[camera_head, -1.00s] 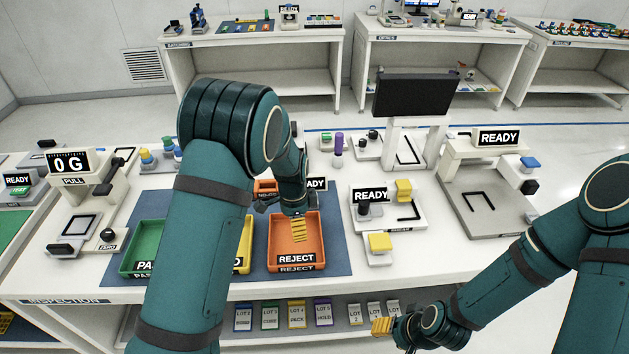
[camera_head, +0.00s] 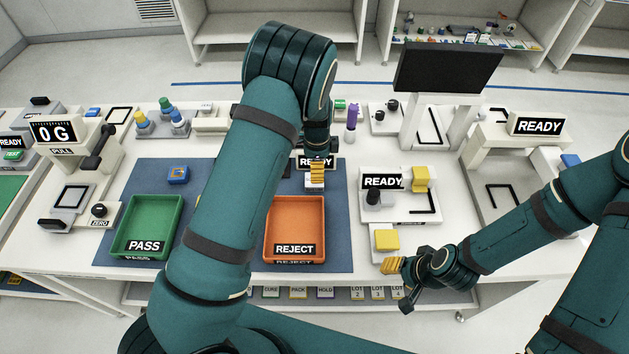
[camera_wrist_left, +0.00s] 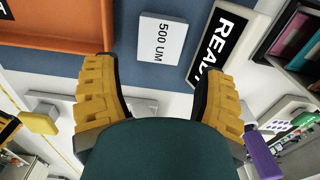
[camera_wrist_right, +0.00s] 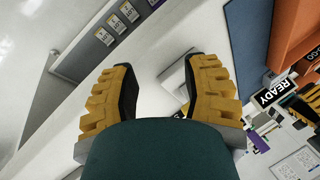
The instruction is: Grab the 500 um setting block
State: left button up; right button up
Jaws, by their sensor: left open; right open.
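The 500 um setting block is a small white block with "500 UM" on its top (camera_wrist_left: 161,40), lying on the blue mat just past the fingertips of my open left gripper (camera_wrist_left: 165,72) in the left wrist view. In the head view the left gripper (camera_head: 317,173) points down over the block, behind the orange reject tray, and its fingers partly cover the block. No contact with the block shows. My right gripper (camera_head: 392,268) is open and empty near the front edge of the bench; it also shows in the right wrist view (camera_wrist_right: 160,72).
The orange reject tray (camera_head: 268,255) stands in front of the block, and a READY display (camera_wrist_left: 226,40) stands close beside it. The green pass tray (camera_head: 118,240) is at left. A fixture with yellow blocks (camera_head: 386,240) is right of the mat.

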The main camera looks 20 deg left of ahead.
pick_arm(q)
jog(key=shift+w+f, duration=0.1)
jog(key=shift+f, duration=0.65)
jog(key=f, duration=0.4)
jog(key=shift+s+a, duration=0.2)
jog(key=shift+a, duration=0.15)
jog(key=shift+f, duration=0.55)
jog(key=c, duration=1)
